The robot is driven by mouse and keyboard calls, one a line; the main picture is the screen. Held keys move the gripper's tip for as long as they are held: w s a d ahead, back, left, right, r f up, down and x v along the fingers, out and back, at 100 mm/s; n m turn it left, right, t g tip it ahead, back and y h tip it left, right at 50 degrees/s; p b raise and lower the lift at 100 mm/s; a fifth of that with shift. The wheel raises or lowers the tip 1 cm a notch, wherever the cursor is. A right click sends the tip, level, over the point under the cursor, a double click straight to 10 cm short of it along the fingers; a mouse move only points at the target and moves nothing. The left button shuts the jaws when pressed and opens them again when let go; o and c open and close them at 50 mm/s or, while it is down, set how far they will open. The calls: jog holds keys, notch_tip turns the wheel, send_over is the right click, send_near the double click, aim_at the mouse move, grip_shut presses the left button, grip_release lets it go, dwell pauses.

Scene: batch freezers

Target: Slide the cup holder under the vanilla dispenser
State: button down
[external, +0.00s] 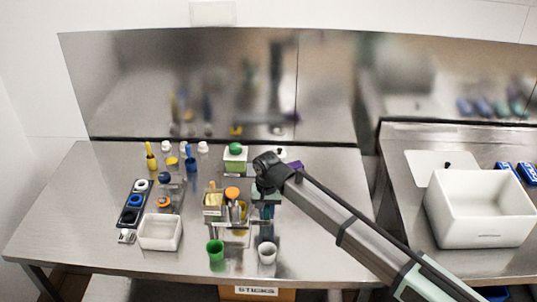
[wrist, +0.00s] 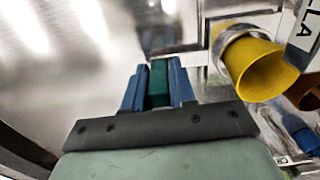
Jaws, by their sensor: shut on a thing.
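My gripper (wrist: 159,88) is low in the wrist view, its two blue fingers shut on a dark green piece (wrist: 158,72). I cannot tell whether this piece is part of the cup holder. In the external view, my gripper (external: 266,203) is just right of the metal dispenser unit (external: 214,211) at the table's middle. A label ending in "LLA" (wrist: 302,40) and a yellow spout (wrist: 255,68) show right of my fingers in the wrist view. A green cup (external: 215,252) and a white cup (external: 267,254) stand in front of the unit. The cup holder is not clearly distinguishable.
A white bin (external: 160,233) and a dark tray with round pots (external: 134,203) stand at the left. Bottles (external: 203,149) and a green-and-white box (external: 235,158) stand behind. A big white tub (external: 479,208) is on the right counter. The table's front left is clear.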

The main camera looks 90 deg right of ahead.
jog(key=a, duration=0.7)
jog(key=shift+a, duration=0.2)
jog(key=c, duration=1)
grip_release()
jog(key=shift+r, duration=0.6)
notch_tip(320, 180, up, 13)
jog(key=shift+f, duration=0.2)
